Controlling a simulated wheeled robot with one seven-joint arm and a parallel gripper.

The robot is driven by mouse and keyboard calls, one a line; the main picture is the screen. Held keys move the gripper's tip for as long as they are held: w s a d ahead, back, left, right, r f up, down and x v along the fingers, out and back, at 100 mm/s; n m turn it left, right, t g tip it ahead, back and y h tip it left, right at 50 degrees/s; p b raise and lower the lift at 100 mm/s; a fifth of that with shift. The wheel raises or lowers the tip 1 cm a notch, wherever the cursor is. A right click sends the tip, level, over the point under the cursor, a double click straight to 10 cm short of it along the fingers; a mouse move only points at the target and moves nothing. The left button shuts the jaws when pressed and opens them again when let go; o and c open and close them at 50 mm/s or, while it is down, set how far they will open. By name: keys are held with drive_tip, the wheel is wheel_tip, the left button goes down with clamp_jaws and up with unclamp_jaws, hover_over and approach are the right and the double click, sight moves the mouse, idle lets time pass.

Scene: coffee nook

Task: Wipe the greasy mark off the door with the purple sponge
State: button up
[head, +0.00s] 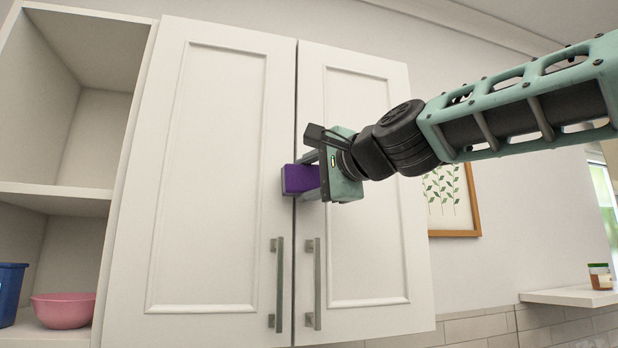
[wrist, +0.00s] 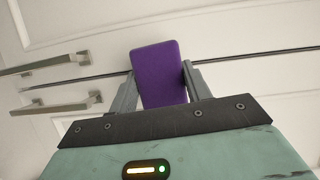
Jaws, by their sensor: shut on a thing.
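The purple sponge (head: 301,179) is held in my gripper (head: 311,178) at the gap between the two white cabinet doors, above their handles. In the wrist view the sponge (wrist: 160,75) sits between both fingers (wrist: 159,88) and overlaps the door seam. It is at or very near the door surface; I cannot tell if it touches. The left door (head: 205,200) and right door (head: 365,230) are both closed. No greasy mark shows on the visible door surfaces; the sponge and gripper hide a patch.
Two bar handles, left (head: 277,285) and right (head: 313,285), stick out from the doors below my gripper. An open shelf at the left holds a pink bowl (head: 64,309) and a blue container (head: 11,293). A framed picture (head: 452,200) hangs at the right. A jar (head: 599,276) stands on a small shelf (head: 570,296).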

drive_tip(key=shift+w+a, duration=0.15)
drive_tip(key=shift+w, duration=0.5)
drive_tip(key=shift+w+d+f+b, duration=0.1)
drive_tip(key=shift+d+b, duration=0.35)
drive_tip(key=shift+b, duration=0.05)
drive_tip(key=shift+w+d+f+b, duration=0.1)
drive_tip(key=shift+d+b, duration=0.3)
drive_tip(key=shift+b, duration=0.05)
drive_tip(key=shift+w+d+r+b, duration=0.1)
drive_tip(key=shift+w+d+b, duration=0.15)
drive_tip(key=shift+d+b, duration=0.65)
drive_tip(key=shift+w+d+r+p, duration=0.1)
drive_tip(key=shift+w+d+p, duration=0.05)
drive_tip(key=shift+p, duration=0.15)
drive_tip(key=shift+a+r+p, duration=0.15)
drive_tip(key=shift+a+p, duration=0.15)
drive_tip(key=shift+p, duration=0.1)
drive_tip(key=shift+s+a+p, duration=0.2)
drive_tip(key=shift+a+p, duration=0.25)
drive_tip(key=shift+a, duration=0.1)
drive_tip(key=shift+s+a+p, duration=0.2)
drive_tip(key=shift+a+p, duration=0.25)
drive_tip(key=shift+a, duration=0.1)
drive_tip(key=shift+c, duration=0.3)
drive_tip(key=shift+s+a+f, duration=0.15)
drive_tip(key=shift+a+f, duration=0.05)
drive_tip(key=shift+a, duration=0.45)
drive_tip(key=shift+c, duration=0.4)
